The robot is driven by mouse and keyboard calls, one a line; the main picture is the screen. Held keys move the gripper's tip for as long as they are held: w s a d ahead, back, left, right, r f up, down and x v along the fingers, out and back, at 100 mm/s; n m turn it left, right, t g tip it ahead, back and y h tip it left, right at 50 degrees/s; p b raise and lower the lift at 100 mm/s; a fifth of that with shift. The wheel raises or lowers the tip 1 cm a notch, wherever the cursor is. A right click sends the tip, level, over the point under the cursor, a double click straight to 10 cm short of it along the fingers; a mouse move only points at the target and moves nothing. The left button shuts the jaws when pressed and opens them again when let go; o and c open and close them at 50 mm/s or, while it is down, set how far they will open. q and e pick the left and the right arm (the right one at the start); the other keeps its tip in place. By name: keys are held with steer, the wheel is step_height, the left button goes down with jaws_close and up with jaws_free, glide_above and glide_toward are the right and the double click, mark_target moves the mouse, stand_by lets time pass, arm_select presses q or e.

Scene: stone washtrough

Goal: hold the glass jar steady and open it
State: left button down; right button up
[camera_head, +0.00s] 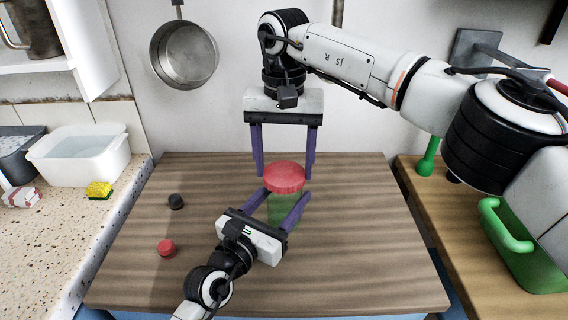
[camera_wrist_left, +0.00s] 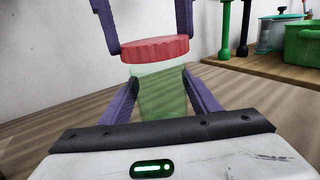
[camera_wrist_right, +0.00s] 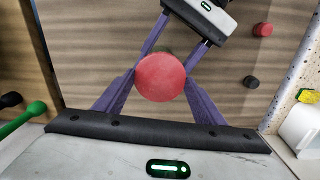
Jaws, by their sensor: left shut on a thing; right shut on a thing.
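A see-through green glass jar (camera_head: 284,216) stands upright on the wooden table, with a round red lid (camera_head: 284,174) at its top. My left gripper (camera_head: 286,194) is shut on the jar's body from the front; its fingers flank the green glass (camera_wrist_left: 158,95) in the left wrist view. My right gripper (camera_head: 285,178) reaches down from above and is shut on the lid, one finger on each side of its rim. The lid also shows in the left wrist view (camera_wrist_left: 155,48) and from above in the right wrist view (camera_wrist_right: 160,77). I cannot tell whether the lid is loose.
A small red cap (camera_head: 166,248) and a dark cap (camera_head: 176,201) lie on the table (camera_head: 350,255) left of the jar. The table's right part is clear. A white basin (camera_head: 80,160) and a sponge (camera_head: 99,190) sit left; a green container (camera_head: 525,255) sits right.

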mark_target(284, 172)
arm_select(q)
steer(key=shift+f, duration=0.15)
arm_select(e)
steer(key=shift+r, duration=1.95)
arm_select(q)
steer(key=c, duration=0.6)
jaws_free()
steer(key=shift+o, duration=0.2)
